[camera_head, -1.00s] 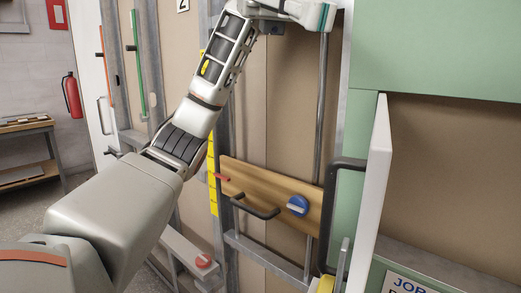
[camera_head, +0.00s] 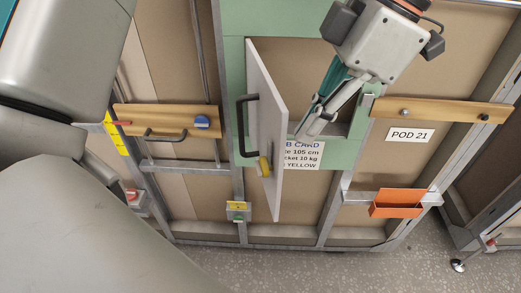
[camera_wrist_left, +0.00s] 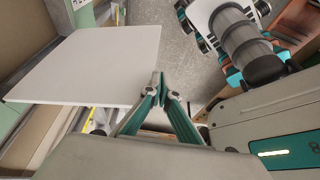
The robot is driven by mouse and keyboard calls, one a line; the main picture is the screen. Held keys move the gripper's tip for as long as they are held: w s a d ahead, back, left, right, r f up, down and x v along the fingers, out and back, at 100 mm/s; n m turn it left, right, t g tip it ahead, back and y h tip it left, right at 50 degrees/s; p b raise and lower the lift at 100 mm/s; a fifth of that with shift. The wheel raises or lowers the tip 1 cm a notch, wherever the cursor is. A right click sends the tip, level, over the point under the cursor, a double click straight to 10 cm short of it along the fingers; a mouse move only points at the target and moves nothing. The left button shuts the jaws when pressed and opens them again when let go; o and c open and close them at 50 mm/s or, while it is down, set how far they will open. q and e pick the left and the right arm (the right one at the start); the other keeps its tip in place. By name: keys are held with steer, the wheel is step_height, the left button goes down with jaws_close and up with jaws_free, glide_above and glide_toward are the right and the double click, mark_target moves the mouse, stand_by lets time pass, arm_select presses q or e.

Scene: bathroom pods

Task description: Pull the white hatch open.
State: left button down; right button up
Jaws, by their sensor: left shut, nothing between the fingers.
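The white hatch (camera_head: 268,110) stands swung out from its green frame (camera_head: 233,75), with the compartment behind it uncovered. It carries a black handle (camera_head: 240,125) on its left face and a yellow piece (camera_head: 264,167) low down. My left gripper (camera_head: 308,130) is shut and empty, pointing down and left on the open side of the hatch, right of the panel. In the left wrist view the fingertips (camera_wrist_left: 160,80) meet close by the edge of the hatch (camera_wrist_left: 90,65). I cannot tell whether they touch it. My right gripper is not in view.
A wooden rail with a blue knob (camera_head: 201,122) is left of the hatch. Right of it are another wooden rail (camera_head: 440,109), a POD 21 sign (camera_head: 409,135) and an orange tray (camera_head: 396,204). A job card (camera_head: 303,155) is partly hidden. The floor (camera_head: 330,272) in front is clear.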

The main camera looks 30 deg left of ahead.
mark_target(279, 172)
arm_select(q)
steer(key=b+x, duration=0.1)
steer(key=x, duration=0.9)
steer(key=shift+a+f, duration=0.25)
steer(key=shift+f, duration=0.1)
steer(key=a, duration=0.1)
steer(key=s+a, duration=0.1)
steer(key=shift+s+a+r+p, duration=0.25)
steer(key=shift+s+a+p, duration=0.05)
steer(key=shift+s+a, duration=0.2)
steer(key=shift+a, duration=0.1)
steer(key=shift+s+a, duration=0.1)
